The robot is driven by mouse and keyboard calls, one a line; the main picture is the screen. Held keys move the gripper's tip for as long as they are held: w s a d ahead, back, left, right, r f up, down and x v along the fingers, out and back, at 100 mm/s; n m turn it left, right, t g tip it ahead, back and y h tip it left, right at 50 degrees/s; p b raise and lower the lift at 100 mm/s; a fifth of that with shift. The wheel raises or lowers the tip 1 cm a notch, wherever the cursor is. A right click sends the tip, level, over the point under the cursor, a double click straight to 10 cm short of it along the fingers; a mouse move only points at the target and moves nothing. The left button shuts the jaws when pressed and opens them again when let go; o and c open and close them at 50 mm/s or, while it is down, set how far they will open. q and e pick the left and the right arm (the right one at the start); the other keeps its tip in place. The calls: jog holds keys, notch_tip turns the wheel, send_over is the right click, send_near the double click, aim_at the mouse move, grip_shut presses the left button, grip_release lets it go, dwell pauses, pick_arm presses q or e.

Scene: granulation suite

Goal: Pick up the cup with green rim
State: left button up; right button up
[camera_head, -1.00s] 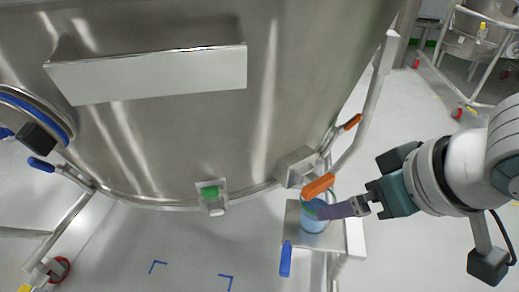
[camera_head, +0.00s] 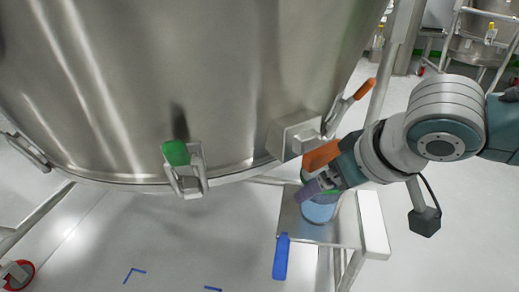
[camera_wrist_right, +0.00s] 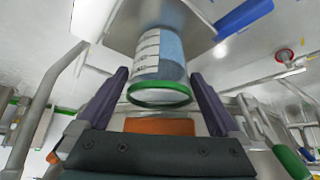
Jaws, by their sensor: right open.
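The cup with green rim (camera_head: 320,212) stands on a small metal shelf (camera_head: 292,222). It looks clear with blue contents. My right gripper (camera_head: 308,191) is at the cup's upper part in the head view and hides part of its rim. The jaws are open, with a finger on each side; I cannot tell if either touches the cup. My left gripper is out of view.
A large steel vessel (camera_head: 190,80) fills the upper left. An orange-handled clamp (camera_head: 322,155) sits right above the cup. A green-tipped latch (camera_head: 176,153) is on the vessel. Floor at lower left is open.

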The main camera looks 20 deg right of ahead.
jog(key=b+x, duration=0.1)
jog(key=x, duration=0.2)
jog(key=shift+a, duration=0.1)
jog(key=shift+r, duration=0.1)
jog(key=c, duration=1.3)
